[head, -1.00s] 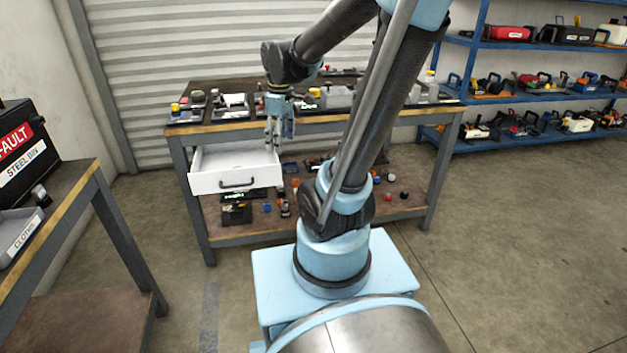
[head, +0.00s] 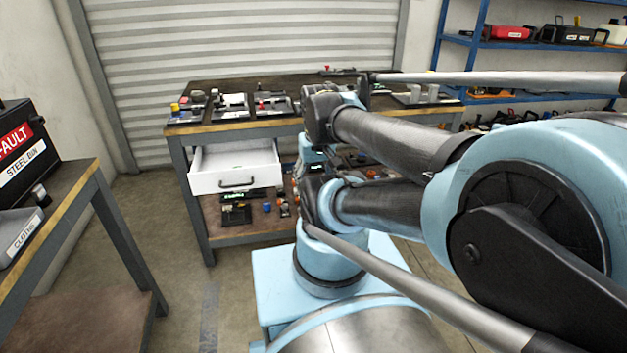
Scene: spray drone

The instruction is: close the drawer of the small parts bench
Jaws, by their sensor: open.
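The small parts bench (head: 190,235) stands ahead of me, with a dark top and a wood-coloured edge. Its white drawer (head: 240,184) is pulled out at the left under the top. The drawer front has a dark handle, and the inside looks empty. My gripper (head: 304,168) is open and points down just right of the drawer, in front of the bench edge. It looks apart from the drawer. Its fingertips are small and partly hidden behind my arm.
Trays and parts (head: 232,103) lie on the bench top, and small items (head: 237,213) on its lower shelf. Blue shelving (head: 470,60) is at the back right. Floor is clear between the tables.

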